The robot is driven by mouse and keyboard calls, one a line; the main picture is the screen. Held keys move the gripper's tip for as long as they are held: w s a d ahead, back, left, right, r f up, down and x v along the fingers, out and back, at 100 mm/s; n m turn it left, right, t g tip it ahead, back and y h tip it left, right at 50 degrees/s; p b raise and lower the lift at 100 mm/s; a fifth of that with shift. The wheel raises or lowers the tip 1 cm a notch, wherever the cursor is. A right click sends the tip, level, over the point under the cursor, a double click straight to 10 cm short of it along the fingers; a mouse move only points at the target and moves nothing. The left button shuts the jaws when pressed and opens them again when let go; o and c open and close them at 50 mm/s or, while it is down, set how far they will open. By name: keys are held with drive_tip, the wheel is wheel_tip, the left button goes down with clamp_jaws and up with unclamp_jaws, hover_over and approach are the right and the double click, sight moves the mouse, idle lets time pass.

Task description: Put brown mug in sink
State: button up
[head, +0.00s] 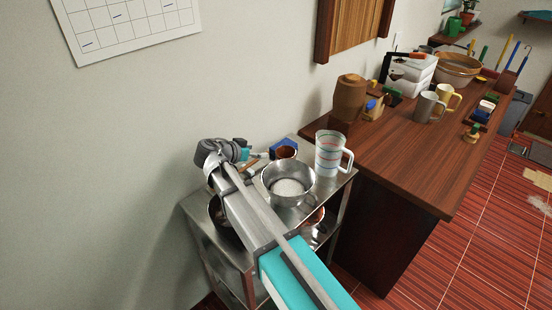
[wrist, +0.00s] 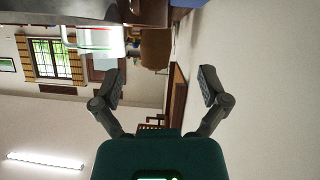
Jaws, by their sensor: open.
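No sink can be made out in either view. A small brown, round-mouthed vessel (head: 286,152) sits at the back of the metal cart; I cannot tell whether it is a mug. A grey-brown mug (head: 427,107) and a yellowish mug (head: 449,95) stand together on the wooden counter. My arm reaches over the left of the cart, and its wrist end hides part of the cart top. My gripper (wrist: 163,86) shows in the wrist view with its two fingers wide apart and nothing between them.
The metal cart (head: 233,243) holds a steel pot (head: 289,184) and a clear measuring jug (head: 330,153). The wooden counter (head: 405,152) carries a brown canister (head: 349,97), white boxes and bowls. Its front middle is bare. A wall stands close at left.

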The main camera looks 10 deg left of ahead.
drive_tip(key=d+n+g+y+p, duration=0.1)
drive_tip(key=n+g+p, duration=0.1)
drive_tip(key=w+d+n+g+y+p, duration=0.1)
drive_tip(key=d+n+g+p, duration=0.1)
drive_tip(key=n+p, duration=0.1)
drive_tip(key=w+d+n+g+y+p, duration=0.1)
drive_tip(key=d+n+g+p, duration=0.1)
drive_tip(key=n+p, duration=0.1)
drive_tip(key=shift+r+y, duration=0.3)
drive_tip(key=shift+r, duration=0.05)
drive_tip(key=shift+w+d+r+n+g+y+p, duration=0.1)
drive_tip(key=shift+d+r+n+g+y+p, duration=0.1)
drive_tip(key=shift+n+g+y+p, duration=0.3)
drive_tip(key=shift+w+d+r+n+g+y+p, duration=0.1)
drive_tip(key=shift+d+r+n+g+p, duration=0.1)
drive_tip(key=shift+n+p, duration=0.5)
drive_tip(key=shift+w+d+r+n+g+y+p, duration=0.15)
drive_tip(key=shift+r+n+g+y+p, duration=0.5)
drive_tip(key=shift+n+p, duration=0.4)
drive_tip(key=shift+d+r+n+g+y+p, duration=0.1)
drive_tip(key=shift+r+n+g+y+p, duration=0.1)
drive_tip(key=shift+r+n+y+p, duration=0.3)
drive_tip(key=shift+d+r+n+g+y+p, duration=0.15)
drive_tip(key=shift+n+y+p, duration=0.1)
drive_tip(key=shift+n, duration=0.4)
drive_tip(key=shift+w+r+n+g+y+p, duration=0.15)
drive_tip(key=shift+r+n+g+y+p, duration=0.15)
drive_tip(key=shift+r+n+y+p, duration=0.5)
drive_tip(key=shift+f+b, duration=0.3)
drive_tip(key=shift+f, duration=0.05)
